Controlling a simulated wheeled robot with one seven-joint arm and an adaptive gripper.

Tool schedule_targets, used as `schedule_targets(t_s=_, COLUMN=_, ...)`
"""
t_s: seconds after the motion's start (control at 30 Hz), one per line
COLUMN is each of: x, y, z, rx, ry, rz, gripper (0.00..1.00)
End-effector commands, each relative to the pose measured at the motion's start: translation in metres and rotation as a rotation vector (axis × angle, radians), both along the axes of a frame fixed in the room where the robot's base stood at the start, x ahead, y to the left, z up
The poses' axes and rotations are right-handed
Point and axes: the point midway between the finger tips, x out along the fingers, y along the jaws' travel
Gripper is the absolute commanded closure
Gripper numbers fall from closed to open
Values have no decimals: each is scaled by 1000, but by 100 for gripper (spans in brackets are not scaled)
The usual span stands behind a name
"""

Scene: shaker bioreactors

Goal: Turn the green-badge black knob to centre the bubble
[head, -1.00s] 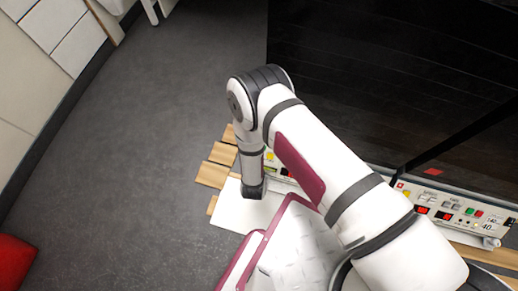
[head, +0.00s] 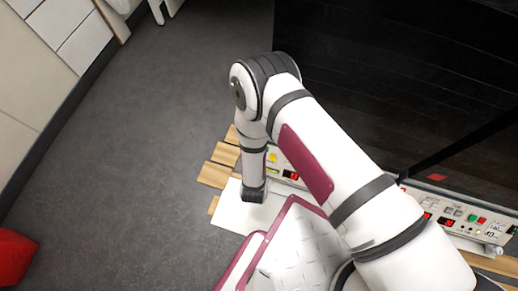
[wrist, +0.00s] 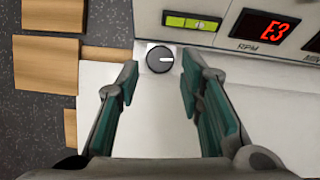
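In the wrist view a round black knob (wrist: 160,59) with a white pointer line sits on a white face below the instrument panel. The line points to the right. A yellow-green bubble vial (wrist: 192,22) is set in the panel just above and right of the knob; I cannot make out where its bubble lies. I cannot see a green badge on the knob. My gripper (wrist: 159,72) is open, with its fingertips to the left and right of the knob and a gap on both sides. In the head view my forearm hides the knob.
A red display reading E3 (wrist: 272,30) is right of the vial. Wooden slats (wrist: 48,70) lie left of the white face. In the head view a dark cabinet (head: 390,90) rises behind the panel (head: 462,214). Grey floor (head: 140,130) is clear at left.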

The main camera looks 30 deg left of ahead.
Motion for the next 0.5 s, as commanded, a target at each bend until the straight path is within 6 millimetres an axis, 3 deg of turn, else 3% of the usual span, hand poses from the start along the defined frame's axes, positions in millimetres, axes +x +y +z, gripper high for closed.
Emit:
schedule_targets(t_s=0.2, x=-16, y=-5, z=43, rx=2, ry=1, rz=1, gripper=66)
schedule_targets(t_s=0.5, x=-29, y=-10, z=74, rx=1, ry=0, rz=1, gripper=66)
